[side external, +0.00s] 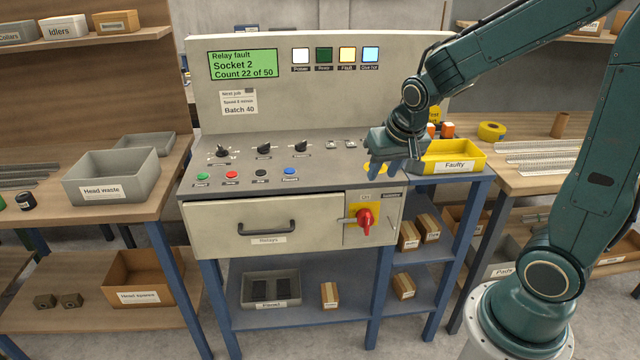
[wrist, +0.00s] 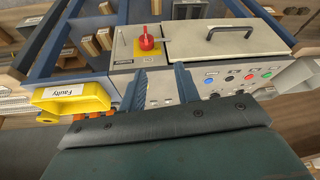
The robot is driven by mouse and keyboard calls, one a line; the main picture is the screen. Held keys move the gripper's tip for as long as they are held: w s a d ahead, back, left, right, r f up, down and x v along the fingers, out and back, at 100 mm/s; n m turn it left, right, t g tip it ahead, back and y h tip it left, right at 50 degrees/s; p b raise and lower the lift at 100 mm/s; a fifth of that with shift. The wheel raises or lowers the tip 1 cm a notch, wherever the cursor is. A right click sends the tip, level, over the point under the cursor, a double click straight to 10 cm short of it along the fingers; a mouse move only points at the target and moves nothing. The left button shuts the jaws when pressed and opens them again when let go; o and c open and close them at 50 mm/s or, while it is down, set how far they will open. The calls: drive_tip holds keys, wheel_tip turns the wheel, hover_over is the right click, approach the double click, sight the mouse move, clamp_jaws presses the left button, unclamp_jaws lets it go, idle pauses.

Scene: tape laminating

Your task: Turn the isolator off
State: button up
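The isolator (side external: 366,221) is a red rotary knob on a yellow plate, on the front face of the grey console, right of the drawer. A label reading "On" sits above it. In the wrist view the red knob (wrist: 147,42) shows ahead of the fingers, uncovered. My gripper (side external: 384,170) is above the right end of the console top, higher than the knob and apart from it. In the wrist view my gripper (wrist: 162,88) has its two blue fingers spread, with nothing between them.
The Relays drawer (side external: 215,227) with its black handle is left of the isolator. A yellow Faulty tray (side external: 452,168) stands right of my gripper. Knobs and coloured buttons (side external: 232,174) line the console top. The space before the isolator is clear.

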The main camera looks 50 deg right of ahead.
drive_tip(key=shift+n, duration=0.7)
drive_tip(key=shift+s+a+r, duration=0.65)
drive_tip(key=shift+r, duration=0.2)
drive_tip(key=shift+s+a+r, duration=0.65)
drive_tip(key=shift+r, duration=0.2)
